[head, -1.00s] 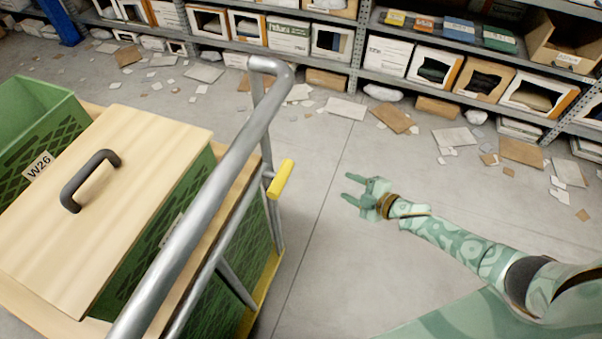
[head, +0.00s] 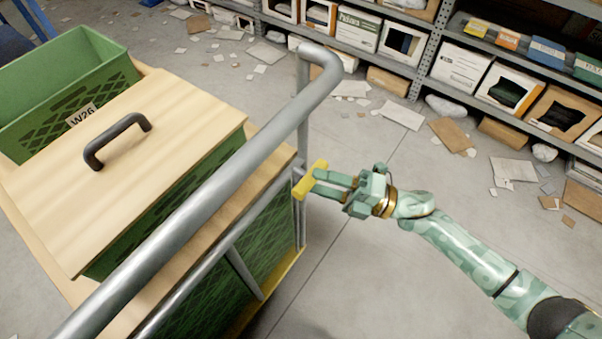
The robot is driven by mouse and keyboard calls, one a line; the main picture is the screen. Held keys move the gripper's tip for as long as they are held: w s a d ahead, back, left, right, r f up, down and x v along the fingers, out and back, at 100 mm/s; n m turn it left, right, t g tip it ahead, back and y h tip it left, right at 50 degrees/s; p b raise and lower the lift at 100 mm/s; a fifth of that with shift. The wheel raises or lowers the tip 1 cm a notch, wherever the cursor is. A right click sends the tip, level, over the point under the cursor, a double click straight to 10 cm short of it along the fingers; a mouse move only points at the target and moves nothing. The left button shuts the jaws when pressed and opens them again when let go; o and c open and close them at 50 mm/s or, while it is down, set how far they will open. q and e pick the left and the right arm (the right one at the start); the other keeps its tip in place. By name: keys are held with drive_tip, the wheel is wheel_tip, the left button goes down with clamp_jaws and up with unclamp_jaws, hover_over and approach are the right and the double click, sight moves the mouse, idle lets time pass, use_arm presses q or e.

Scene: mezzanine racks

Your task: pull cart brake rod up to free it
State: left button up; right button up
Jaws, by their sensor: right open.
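The cart's yellow brake rod grip (head: 311,178) stands beside the cart's handle post at the right end of the cart. My right gripper (head: 320,181) is open, with its fingers reaching left to the yellow grip. The fingers overlap the grip in the picture, and I cannot tell whether they touch it. The grey tubular cart handle (head: 215,185) runs diagonally across the front of the cart. A green crate with a wooden lid (head: 150,165) and a black lid handle sits on the cart. My left gripper is out of view.
An open green crate (head: 95,62) labelled W26 stands at the left on the cart. Metal shelving (head: 425,55) with boxes lines the back. Papers and cardboard scraps (head: 452,135) litter the floor.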

sight(315, 181)
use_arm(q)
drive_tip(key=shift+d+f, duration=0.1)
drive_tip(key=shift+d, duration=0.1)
use_arm(e)
drive_tip(key=shift+x, duration=2.4)
clamp_jaws()
wheel_tip(315, 181, up, 6)
drive_tip(key=p, duration=0.3)
drive_tip(key=shift+w+f+p, duration=0.1)
drive_tip(key=shift+w+p, duration=0.05)
drive_tip(key=shift+p, duration=0.15)
unclamp_jaws()
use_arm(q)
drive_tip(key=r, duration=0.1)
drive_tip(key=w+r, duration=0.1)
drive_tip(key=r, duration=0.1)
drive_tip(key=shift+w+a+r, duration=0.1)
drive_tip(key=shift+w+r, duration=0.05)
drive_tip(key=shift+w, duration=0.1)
use_arm(e)
drive_tip(key=shift+f, duration=0.15)
drive_tip(key=v, duration=1.6)
drive_tip(key=shift+d, duration=0.2)
